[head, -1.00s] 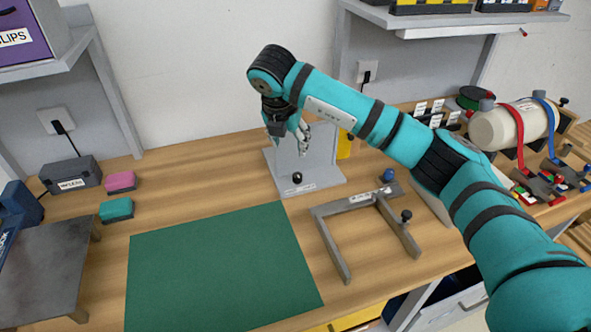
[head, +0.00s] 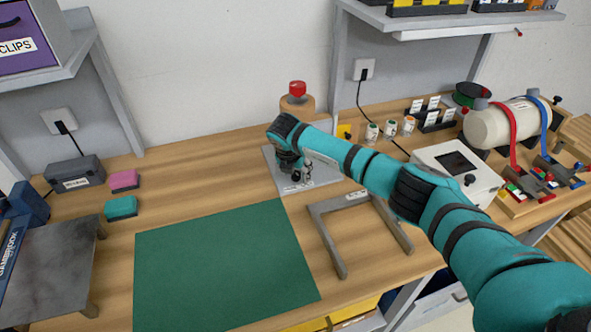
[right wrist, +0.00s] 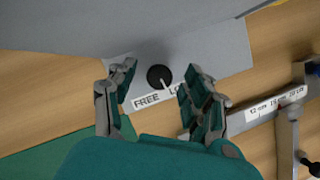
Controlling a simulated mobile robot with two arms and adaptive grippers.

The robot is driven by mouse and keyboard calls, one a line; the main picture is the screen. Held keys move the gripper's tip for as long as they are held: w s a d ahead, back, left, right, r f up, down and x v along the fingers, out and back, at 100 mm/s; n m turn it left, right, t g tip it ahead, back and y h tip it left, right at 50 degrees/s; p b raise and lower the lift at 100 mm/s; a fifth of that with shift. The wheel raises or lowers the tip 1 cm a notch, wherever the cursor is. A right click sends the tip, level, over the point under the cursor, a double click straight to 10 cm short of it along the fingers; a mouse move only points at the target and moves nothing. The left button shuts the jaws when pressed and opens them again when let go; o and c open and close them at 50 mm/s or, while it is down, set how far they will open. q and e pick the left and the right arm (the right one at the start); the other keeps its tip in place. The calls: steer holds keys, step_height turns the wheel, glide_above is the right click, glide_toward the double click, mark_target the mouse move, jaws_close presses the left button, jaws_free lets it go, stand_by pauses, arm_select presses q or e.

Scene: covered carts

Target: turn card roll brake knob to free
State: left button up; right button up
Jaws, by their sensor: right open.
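The black brake knob (right wrist: 158,76) sits on a grey base plate (right wrist: 120,88) in the right wrist view. Its pale pointer line slants down and right, toward the label (right wrist: 150,102) end reading "LO…", away from "FREE"; a finger hides the rest of that word. My right gripper (right wrist: 157,70) is open, with one finger on each side of the knob and gaps showing. In the head view my right gripper (head: 297,168) is low over the grey plate (head: 325,178), and my arm partly hides the knob. My left gripper is not in view.
A tan cylinder with a red top (head: 296,100) stands behind my right wrist. A grey U-shaped frame (head: 327,240) lies right of the green mat (head: 225,265). A white box (head: 455,170) and small jars (head: 390,128) are near my right arm. The mat is clear.

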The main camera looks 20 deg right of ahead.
steer(key=shift+f, duration=0.2)
jaws_close()
stand_by(0.3)
